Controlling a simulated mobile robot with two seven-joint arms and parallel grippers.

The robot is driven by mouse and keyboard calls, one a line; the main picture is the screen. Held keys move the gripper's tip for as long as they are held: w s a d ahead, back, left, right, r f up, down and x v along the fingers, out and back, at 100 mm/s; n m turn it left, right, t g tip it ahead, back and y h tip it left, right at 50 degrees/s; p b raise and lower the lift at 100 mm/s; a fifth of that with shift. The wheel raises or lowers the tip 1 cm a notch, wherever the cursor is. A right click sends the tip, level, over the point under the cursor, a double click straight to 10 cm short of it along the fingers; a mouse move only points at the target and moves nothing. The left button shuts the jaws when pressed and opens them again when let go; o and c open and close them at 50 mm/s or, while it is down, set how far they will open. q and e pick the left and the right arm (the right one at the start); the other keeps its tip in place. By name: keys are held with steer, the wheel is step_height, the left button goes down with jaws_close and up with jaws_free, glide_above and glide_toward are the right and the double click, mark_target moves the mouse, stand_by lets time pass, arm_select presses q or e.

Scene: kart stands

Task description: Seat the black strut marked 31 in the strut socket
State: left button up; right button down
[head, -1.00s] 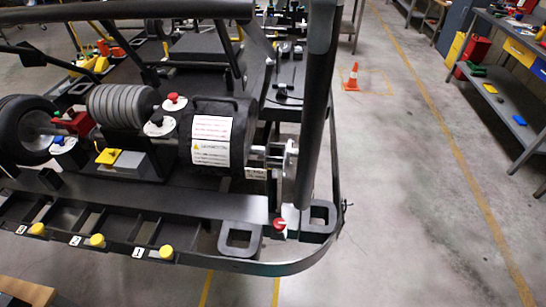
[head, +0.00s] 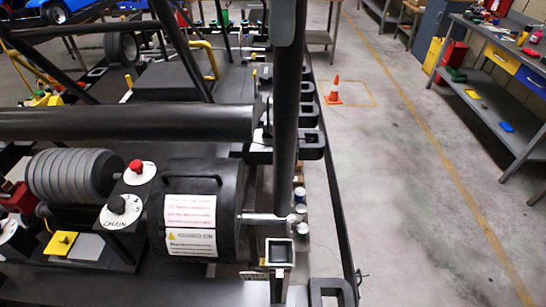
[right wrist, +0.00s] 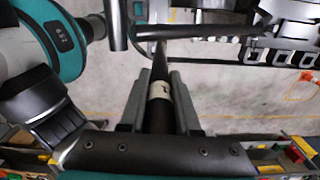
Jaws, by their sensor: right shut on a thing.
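My right gripper (right wrist: 160,100) is shut around the black strut (right wrist: 158,118) in the right wrist view. A pale band circles the strut between the grey fingers; its marking is unreadable. In the head view the strut (head: 286,130) stands nearly upright, reaching down from the top edge, where a greyish finger (head: 285,22) shows against it. A square open-topped socket (head: 278,252), apparently the strut socket, stands to the right of the black motor drum. The strut's lower end shows just above it in the picture; I cannot tell the gap in depth. My left gripper is not seen.
A thick black horizontal tube (head: 125,122) crosses the left side above the motor drum (head: 198,175). The drum's shaft (head: 265,217) ends close to the socket. Open floor with an orange cone (head: 334,92) lies to the right, before a workbench (head: 500,60).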

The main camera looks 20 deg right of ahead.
mark_target(282, 90)
step_height(282, 90, down, 8)
steer(key=b, duration=0.2)
steer(key=shift+s+r+b, duration=0.15)
steer(key=shift+r+b, duration=0.1)
steer(key=shift+b, duration=0.05)
step_height(282, 90, down, 8)
steer(key=shift+r+b, duration=0.25)
steer(key=shift+b, duration=0.15)
steer(key=shift+f, duration=2.45)
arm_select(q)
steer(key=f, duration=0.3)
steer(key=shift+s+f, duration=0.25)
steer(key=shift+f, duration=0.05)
